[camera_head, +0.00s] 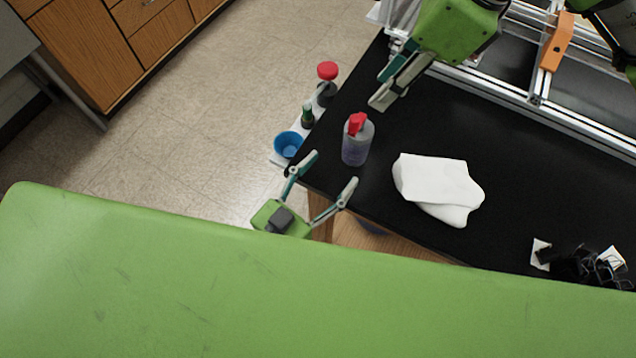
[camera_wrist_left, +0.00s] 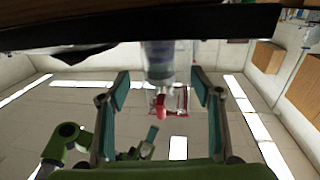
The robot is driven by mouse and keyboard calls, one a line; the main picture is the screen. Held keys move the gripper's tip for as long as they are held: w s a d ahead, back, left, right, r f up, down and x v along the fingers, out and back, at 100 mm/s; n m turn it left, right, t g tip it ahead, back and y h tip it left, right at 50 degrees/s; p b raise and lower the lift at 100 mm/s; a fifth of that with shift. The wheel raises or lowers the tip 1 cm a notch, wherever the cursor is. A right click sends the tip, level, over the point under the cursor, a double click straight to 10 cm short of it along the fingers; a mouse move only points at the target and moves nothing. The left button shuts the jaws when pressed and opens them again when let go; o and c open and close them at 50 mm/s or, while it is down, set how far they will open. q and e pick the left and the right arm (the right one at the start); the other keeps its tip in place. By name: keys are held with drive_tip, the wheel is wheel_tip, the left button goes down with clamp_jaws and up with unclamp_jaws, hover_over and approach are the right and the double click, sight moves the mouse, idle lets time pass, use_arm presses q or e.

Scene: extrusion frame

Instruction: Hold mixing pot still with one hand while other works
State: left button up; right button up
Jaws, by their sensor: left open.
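No vessel is plainly a mixing pot; the only open one is a blue cup (camera_head: 288,145) on a narrow light ledge beyond the table's left edge. My left gripper (camera_head: 333,169) is open and empty at the table's near-left corner, fingers spread. A translucent bottle with a red top (camera_head: 355,145) stands on the black table just beyond its fingers. In the left wrist view, the bottle (camera_wrist_left: 159,60) appears upside down between my open fingers (camera_wrist_left: 160,82), farther off. My right gripper (camera_head: 384,88) hangs over the table past the bottle; its finger gap is unclear.
A crumpled white cloth (camera_head: 437,187) lies on the black table (camera_head: 500,165). A red-topped container (camera_head: 327,82) and a dark green bottle (camera_head: 307,117) stand near the cup. An aluminium frame (camera_head: 535,95) fills the back right. Dark small items (camera_head: 575,263) sit at the front right.

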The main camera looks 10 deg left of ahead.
sight(357, 141)
use_arm(q)
drive_tip(key=x, duration=1)
drive_tip(key=shift+w+d, duration=0.1)
drive_tip(key=shift+w, duration=0.1)
drive_tip(key=c, duration=1.3)
